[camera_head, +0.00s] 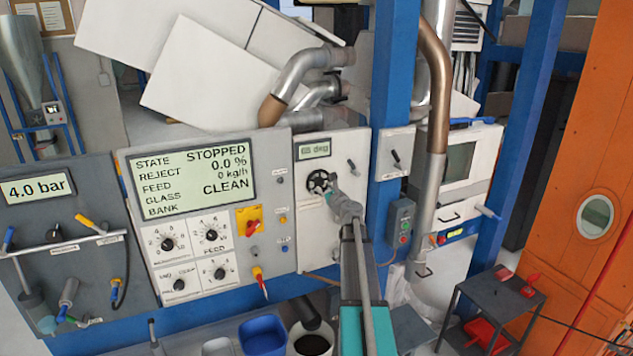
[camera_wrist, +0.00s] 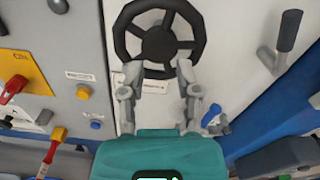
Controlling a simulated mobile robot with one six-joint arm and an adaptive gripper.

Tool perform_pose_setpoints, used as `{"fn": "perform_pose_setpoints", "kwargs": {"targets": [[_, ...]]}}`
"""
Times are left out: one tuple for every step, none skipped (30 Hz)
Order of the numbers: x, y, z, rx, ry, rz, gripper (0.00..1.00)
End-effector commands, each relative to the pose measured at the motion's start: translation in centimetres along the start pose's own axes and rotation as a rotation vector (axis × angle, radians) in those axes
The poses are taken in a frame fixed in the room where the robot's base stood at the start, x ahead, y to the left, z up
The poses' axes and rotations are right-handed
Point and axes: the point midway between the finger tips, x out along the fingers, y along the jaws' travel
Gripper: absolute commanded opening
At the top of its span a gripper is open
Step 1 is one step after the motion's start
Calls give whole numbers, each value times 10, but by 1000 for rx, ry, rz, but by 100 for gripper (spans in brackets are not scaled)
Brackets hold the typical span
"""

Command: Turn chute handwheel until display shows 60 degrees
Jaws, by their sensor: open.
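The dark chute handwheel (camera_head: 320,181) is on the white panel right of the large screen. In the wrist view the handwheel (camera_wrist: 159,38) is a black ring with spokes and a hub. A small angle display (camera_head: 313,150) sits above it; its reading is too blurred to be sure of, ending in "deg". My gripper (camera_wrist: 156,78) is open, its two fingers apart at the lower rim of the wheel. The fingertips overlap the rim in the picture; I cannot tell whether they touch it. In the head view my gripper (camera_head: 332,190) partly covers the wheel's lower right.
A large screen (camera_head: 191,182) reads STOPPED. A red-and-yellow switch (camera_head: 250,222) is to the left. A blue post (camera_head: 388,100) and a metal pipe (camera_head: 432,150) stand to the right.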

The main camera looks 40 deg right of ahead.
Motion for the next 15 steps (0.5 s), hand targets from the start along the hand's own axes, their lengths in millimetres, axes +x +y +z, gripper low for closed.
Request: {"fn": "perform_pose_setpoints", "kwargs": {"targets": [[12,-1,0,0,0,1,42],[17,-1,0,0,0,1,42],[23,0,0,0,0,2,42],[28,0,0,0,-1,2,42],[32,0,0,0,-1,2,42],[38,0,0,0,0,2,42],[42,-1,0,0,0,2,42],[46,-1,0,0,0,1,42],[51,-1,0,0,0,1,42],[55,-1,0,0,0,1,42],[58,-1,0,0,0,1,42],[62,-1,0,0,0,1,42],[65,0,0,0,0,1,42],[67,0,0,0,0,1,42],[70,0,0,0,0,1,42]]}}
